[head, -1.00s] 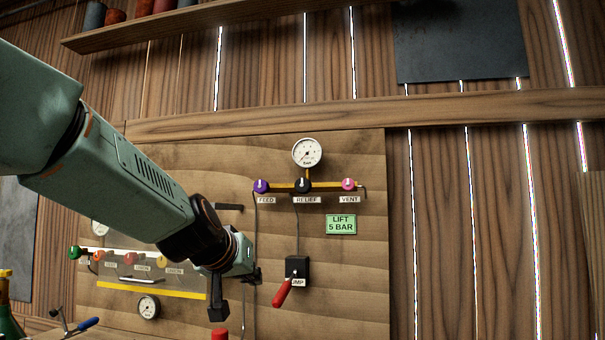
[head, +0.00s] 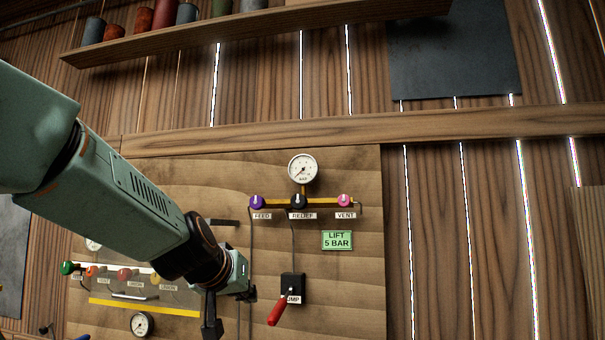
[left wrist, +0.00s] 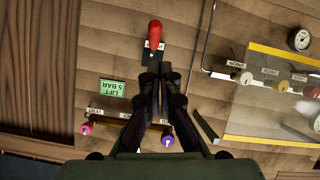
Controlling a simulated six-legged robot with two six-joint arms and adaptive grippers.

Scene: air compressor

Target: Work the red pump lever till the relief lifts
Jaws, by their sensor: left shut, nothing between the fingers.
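The red pump lever (head: 277,311) hangs down and to the left from the black pump block (head: 292,287) on the wooden panel. In the left wrist view the lever (left wrist: 155,34) shows just beyond my fingertips, with a gap between. My left gripper (head: 251,294) is shut and empty, to the left of the pump block. Its dark fingers (left wrist: 163,74) lie close together in the wrist view. The round gauge (head: 302,168) has its needle toward the lower left. Below it are the purple FEED knob (head: 257,202), black RELIEF knob (head: 299,201) and pink VENT knob (head: 344,201).
A green "LIFT 5 BAR" sign (head: 337,240) is right of the pump line. A shelf (head: 270,34) with jars runs above. The wall right of the panel is clear.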

